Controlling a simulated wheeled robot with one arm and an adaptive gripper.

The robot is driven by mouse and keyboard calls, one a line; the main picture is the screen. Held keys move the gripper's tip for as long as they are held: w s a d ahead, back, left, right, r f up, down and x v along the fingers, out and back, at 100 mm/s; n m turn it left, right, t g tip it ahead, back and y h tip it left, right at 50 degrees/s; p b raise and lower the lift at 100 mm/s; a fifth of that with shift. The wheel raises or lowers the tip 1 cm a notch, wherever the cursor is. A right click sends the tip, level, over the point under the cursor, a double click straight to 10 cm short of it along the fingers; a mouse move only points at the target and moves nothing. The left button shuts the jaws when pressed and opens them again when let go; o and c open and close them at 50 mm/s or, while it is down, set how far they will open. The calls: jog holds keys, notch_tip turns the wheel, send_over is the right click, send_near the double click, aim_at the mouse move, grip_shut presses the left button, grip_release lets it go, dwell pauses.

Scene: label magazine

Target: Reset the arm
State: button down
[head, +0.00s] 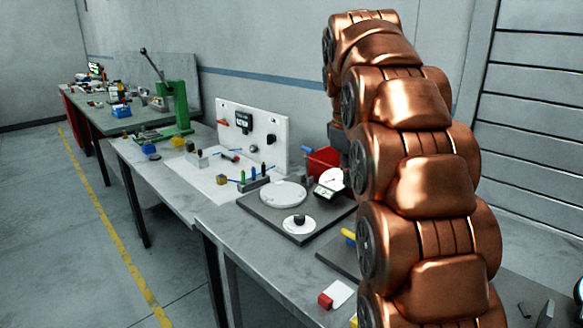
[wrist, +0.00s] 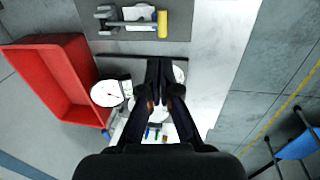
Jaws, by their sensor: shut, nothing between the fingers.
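My copper-coloured arm (head: 425,190) stands tall on the right in the head view. It hides part of the bench behind it. My gripper (wrist: 159,66) points down in the wrist view, its dark fingers together and nothing between them. It is over the bench, in front of a pale round plate. In the head view the gripper is mostly hidden behind the arm.
A red bin (wrist: 60,75) and a white dial gauge (wrist: 111,93) lie left of the gripper. A yellow-ended tool (wrist: 162,24) lies on a grey mat. In the head view, a green press (head: 177,100) and an upright white panel (head: 262,130) stand along the benches.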

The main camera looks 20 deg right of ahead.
jog(key=s+a+f+m+p, duration=0.1)
jog(key=s+a+f+p, duration=0.1)
jog(key=s+a+f, duration=0.3)
jog(key=s+a+f+m+g+y+p, duration=0.1)
jog(key=s+a+f, duration=0.4)
jog(key=s, duration=0.9)
jog(key=s+a+f+m+g+p, duration=0.1)
jog(key=s+a+f+p, duration=0.2)
jog(key=s+a, duration=0.7)
notch_tip(320, 180, down, 2)
jog(key=shift+f+m+y, duration=0.15)
jog(key=shift+m+y, duration=0.25)
jog(key=shift+d, duration=0.1)
